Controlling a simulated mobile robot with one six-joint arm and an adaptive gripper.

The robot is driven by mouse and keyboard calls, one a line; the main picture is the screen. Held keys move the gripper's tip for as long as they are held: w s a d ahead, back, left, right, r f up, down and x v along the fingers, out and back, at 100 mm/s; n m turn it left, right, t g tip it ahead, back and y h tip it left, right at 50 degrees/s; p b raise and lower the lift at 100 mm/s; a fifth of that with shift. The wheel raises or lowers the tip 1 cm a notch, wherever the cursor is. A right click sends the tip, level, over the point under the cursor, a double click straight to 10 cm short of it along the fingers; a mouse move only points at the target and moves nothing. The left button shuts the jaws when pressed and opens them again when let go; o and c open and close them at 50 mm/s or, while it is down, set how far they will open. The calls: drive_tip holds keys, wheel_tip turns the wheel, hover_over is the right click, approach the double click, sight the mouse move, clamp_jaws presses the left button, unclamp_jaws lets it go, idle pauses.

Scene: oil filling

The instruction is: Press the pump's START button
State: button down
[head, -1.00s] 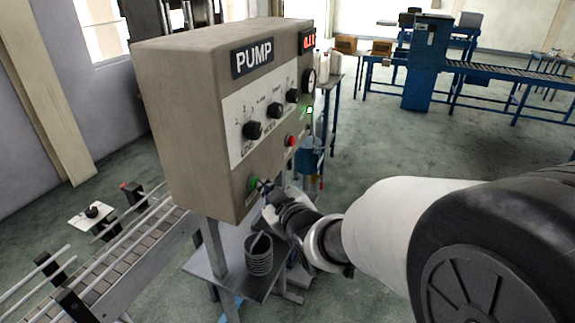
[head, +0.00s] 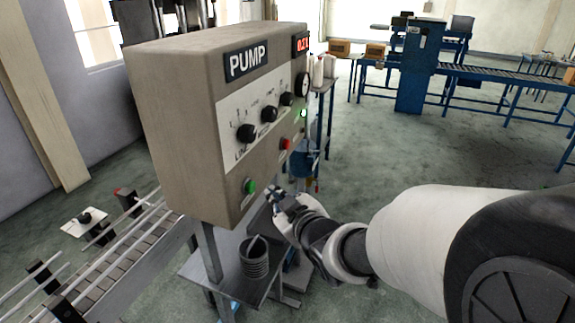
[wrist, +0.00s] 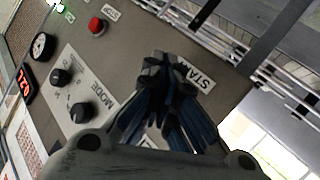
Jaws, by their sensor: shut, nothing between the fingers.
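The pump control box (head: 170,130) is a beige cabinet labelled PUMP with a pale front panel. Its green button (head: 249,186) sits low on the front and is uncovered in the head view. A red button (head: 285,144) is farther along the panel and also shows in the wrist view (wrist: 97,26). My gripper (head: 272,192) is shut and empty, a little to the right of the green button and apart from it. In the wrist view my gripper's closed fingertips (wrist: 165,62) point at the panel beside the START label (wrist: 197,76); they hide the green button there.
Black knobs (head: 246,133) and a gauge (head: 303,86) sit above the buttons. A red display (head: 303,44) is lit. Below the box, a small shelf (head: 205,268) holds a dark ribbed cup (head: 254,258). A roller conveyor (head: 125,262) runs at left. Open floor lies to the right.

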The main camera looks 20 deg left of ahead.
drive_tip(key=shift+s+d, duration=0.15)
drive_tip(key=shift+d, duration=1.65)
drive_tip(key=s+d+r+m+h, duration=0.1)
drive_tip(key=s+d+m+h, duration=0.2)
drive_tip(key=d, duration=0.6)
drive_tip(key=s+d+r+m+h, duration=0.15)
drive_tip(key=d+m+h, duration=0.25)
drive_tip(key=d, duration=0.6)
drive_tip(key=s+d+f+m+g+h, duration=0.1)
drive_tip(key=s+d+m+g, duration=0.2)
drive_tip(key=s, duration=0.8)
drive_tip(key=s+d+f+m+g+h, duration=0.1)
drive_tip(key=s+d+f+m+g, duration=0.1)
drive_tip(key=s+d, duration=0.5)
drive_tip(key=s+m+g, duration=0.1)
drive_tip(key=s+m, duration=0.1)
drive_tip(key=s, duration=0.2)
drive_tip(key=shift+d+h, duration=0.2)
drive_tip(key=shift+h, duration=0.2)
drive_tip(key=shift+a, duration=0.1)
